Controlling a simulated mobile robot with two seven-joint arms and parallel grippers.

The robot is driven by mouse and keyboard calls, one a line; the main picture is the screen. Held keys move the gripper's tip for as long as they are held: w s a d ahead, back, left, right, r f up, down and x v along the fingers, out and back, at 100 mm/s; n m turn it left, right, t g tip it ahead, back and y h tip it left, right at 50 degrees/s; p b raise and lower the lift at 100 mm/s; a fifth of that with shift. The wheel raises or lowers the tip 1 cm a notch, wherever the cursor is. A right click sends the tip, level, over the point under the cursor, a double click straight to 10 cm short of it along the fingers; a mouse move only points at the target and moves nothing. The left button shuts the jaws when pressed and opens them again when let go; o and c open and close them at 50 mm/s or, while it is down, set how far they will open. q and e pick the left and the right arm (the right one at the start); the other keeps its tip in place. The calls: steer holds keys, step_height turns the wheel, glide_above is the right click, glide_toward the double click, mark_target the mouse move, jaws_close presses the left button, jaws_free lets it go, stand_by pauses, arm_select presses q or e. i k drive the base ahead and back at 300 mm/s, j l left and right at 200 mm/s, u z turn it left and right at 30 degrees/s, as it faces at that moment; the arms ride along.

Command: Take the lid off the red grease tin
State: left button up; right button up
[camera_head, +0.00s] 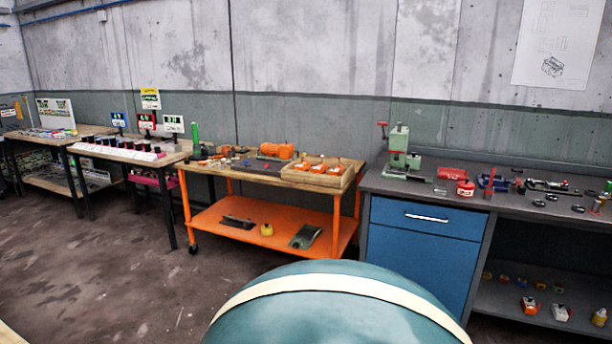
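A small red round tin (465,188), which looks like the grease tin, stands near the front edge of the grey workbench (400,184) at the right. It is too small in the picture to make out its lid clearly. Neither of my grippers is in view.
A red open tray (452,173) lies just behind the tin. A green press (400,148) stands to its left, and a blue vise (492,181) and several small parts lie to its right. An orange cart (240,232) stands left of the bench. Open floor (110,270) lies at the left.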

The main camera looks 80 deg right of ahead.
mark_target(465, 184)
steer(key=z, duration=3.6)
steer(key=i+u, duration=0.2)
steer(key=u, duration=0.15)
steer(key=i+l+u, duration=0.1)
steer(key=u, duration=0.3)
steer(key=i+l+u, duration=0.4)
steer(key=i+l, duration=1)
steer(key=i+l+u, duration=0.1)
steer(key=i+l, duration=0.3)
steer(key=l, duration=0.15)
